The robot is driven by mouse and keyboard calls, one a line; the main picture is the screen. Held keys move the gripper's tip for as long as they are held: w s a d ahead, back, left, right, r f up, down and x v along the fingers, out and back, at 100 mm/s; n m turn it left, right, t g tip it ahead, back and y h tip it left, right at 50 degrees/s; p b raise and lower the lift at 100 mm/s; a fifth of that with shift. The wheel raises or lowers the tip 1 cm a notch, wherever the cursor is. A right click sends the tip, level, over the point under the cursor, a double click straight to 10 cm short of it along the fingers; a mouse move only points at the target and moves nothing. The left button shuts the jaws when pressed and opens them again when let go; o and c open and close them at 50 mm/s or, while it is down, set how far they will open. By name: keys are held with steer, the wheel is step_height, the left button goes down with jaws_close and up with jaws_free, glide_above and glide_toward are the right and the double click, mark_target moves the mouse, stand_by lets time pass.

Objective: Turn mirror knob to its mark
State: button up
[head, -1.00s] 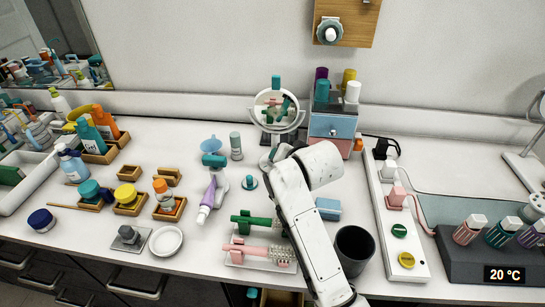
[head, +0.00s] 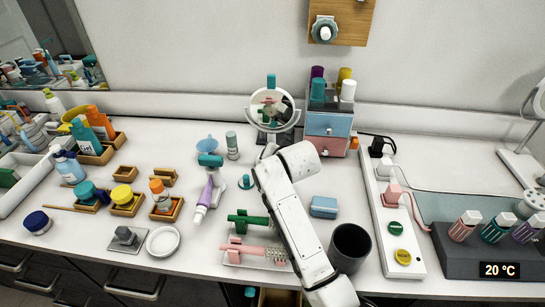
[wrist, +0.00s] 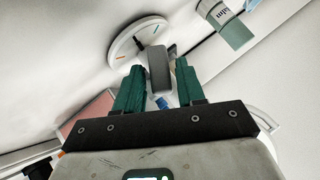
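The round mirror (head: 272,108) stands upright on its stand near the wall, a teal piece on its top. In the wrist view a white disc (wrist: 122,46) carries an orange mark and a teal mark. A dark grey knob (wrist: 158,68) stands out in front of it. My gripper (wrist: 160,78) has two teal fingers, open, one on each side of the knob. A gap shows at the right finger; I cannot tell whether the left finger touches. In the head view my arm hides the gripper and knob, just in front of the mirror's base.
A grey-green bottle (head: 232,146) stands left of the mirror and a drawer box (head: 329,125) right of it. A wood panel hangs above.

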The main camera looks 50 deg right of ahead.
jaws_close()
steer(key=shift+r, duration=0.1)
steer(key=shift+w+a+r+g+p, duration=0.1)
steer(key=shift+w+g+p, duration=0.05)
steer(key=shift+g+p, duration=0.45)
steer(key=shift+a+n+g+h+p, duration=0.1)
steer(key=shift+n+g+h+p, duration=0.2)
steer(key=shift+n+h+p, duration=0.25)
steer(key=shift+w+a+n+g+h+p, duration=0.1)
steer(key=shift+w+n+g+h+p, duration=0.2)
steer(key=shift+n+g+h, duration=0.55)
steer(key=shift+g, duration=0.25)
steer(key=shift+o, duration=1.2)
jaws_free()
